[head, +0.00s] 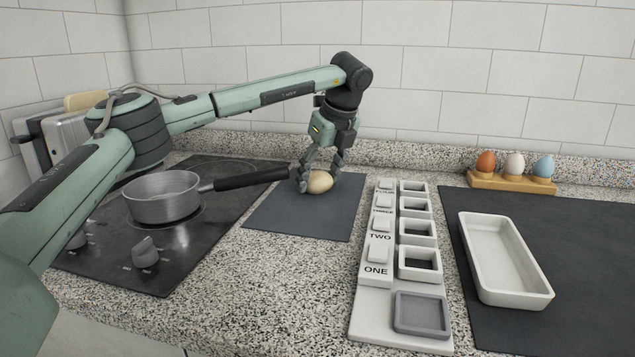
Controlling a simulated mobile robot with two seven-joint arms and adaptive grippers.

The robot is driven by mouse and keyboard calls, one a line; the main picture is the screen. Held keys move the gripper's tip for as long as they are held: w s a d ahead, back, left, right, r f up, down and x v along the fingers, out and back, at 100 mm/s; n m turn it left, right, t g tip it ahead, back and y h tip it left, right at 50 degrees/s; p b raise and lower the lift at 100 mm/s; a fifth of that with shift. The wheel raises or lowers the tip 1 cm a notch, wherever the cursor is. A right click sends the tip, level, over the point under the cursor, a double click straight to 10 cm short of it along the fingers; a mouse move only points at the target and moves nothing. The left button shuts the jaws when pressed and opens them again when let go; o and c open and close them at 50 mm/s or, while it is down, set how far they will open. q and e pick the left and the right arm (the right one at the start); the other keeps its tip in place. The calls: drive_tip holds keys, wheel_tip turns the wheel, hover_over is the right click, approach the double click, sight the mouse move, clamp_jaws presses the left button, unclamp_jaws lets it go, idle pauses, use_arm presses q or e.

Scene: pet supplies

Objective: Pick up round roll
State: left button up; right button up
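The round roll (320,183) is a small tan, rounded piece lying on the dark grey mat (290,218) in the middle of the counter. My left gripper (320,176) points down over it from above. Its fingers stand apart, one at the roll's left side and one at its back right. I cannot tell whether they press on the roll or only stand around it. The roll seems to rest on the mat. My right gripper is not in view.
A saucepan (160,197) stands on the black cooktop at left, its handle reaching over the mat's edge. A labelled rack (377,285) with square wells stands right of the mat. Farther right are a white tray (535,297) and a wooden egg holder (510,186).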

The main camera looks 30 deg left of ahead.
use_arm(q)
drive_tip(key=c, duration=0.5)
